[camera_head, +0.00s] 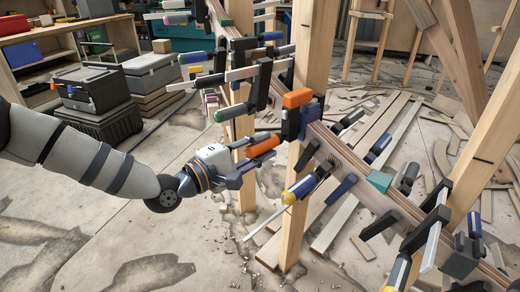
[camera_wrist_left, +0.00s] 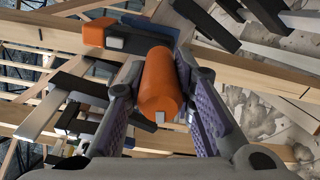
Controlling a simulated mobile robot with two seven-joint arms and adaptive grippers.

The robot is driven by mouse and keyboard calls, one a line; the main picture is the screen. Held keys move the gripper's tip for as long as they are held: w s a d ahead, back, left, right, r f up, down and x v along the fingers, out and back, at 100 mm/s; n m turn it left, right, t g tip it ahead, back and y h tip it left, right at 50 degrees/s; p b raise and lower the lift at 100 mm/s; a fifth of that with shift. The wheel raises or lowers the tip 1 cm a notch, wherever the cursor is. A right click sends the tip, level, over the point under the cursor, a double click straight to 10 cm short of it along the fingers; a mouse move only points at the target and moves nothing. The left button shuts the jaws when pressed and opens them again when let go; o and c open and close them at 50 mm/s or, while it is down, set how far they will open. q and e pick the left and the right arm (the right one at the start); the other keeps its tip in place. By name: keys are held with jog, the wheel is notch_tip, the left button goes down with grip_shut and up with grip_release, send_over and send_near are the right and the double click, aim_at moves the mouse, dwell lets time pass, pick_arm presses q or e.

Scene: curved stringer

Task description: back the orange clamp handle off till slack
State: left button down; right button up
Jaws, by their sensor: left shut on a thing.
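The orange clamp handle (camera_head: 264,146) sticks out to the left from a dark clamp (camera_head: 291,122) with an orange block on top. The clamp sits on the curved wooden stringer (camera_head: 345,152). My left gripper (camera_head: 248,158) is shut on the handle from the left. In the left wrist view the handle (camera_wrist_left: 160,82) points end-on toward the camera, between the two purple-padded fingers of my left gripper (camera_wrist_left: 161,100). The orange block (camera_wrist_left: 97,32) shows beyond it at upper left. The handle's far end and the screw are hidden. My right gripper is not in view.
Several other clamps line the stringer close by, including one with a green-tipped handle (camera_head: 235,112) just above and one with a yellow-tipped handle (camera_head: 289,197) below. Floor at lower left is open.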

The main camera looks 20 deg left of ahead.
pick_arm(q)
jog(key=n, duration=0.1)
jog(key=n+b, duration=0.1)
jog(key=n, duration=0.1)
jog(key=shift+f+n+b, duration=0.25)
jog(key=shift+n+b, duration=0.1)
jog(key=shift+n, duration=0.05)
jog(key=n+b, duration=0.1)
jog(key=n, duration=0.1)
jog(key=shift+n+b, duration=0.3)
jog(key=shift+b, duration=0.05)
jog(key=n+b, duration=0.2)
jog(key=n, duration=0.1)
jog(key=shift+d+b, duration=0.1)
jog(key=shift+b, duration=0.2)
jog(key=shift+n+b, duration=1.25)
jog(key=shift+n, duration=0.35)
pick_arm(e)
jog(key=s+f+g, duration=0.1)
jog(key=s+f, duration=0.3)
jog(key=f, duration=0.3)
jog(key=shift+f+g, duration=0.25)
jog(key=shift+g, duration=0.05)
pick_arm(q)
jog(key=shift+r, duration=0.15)
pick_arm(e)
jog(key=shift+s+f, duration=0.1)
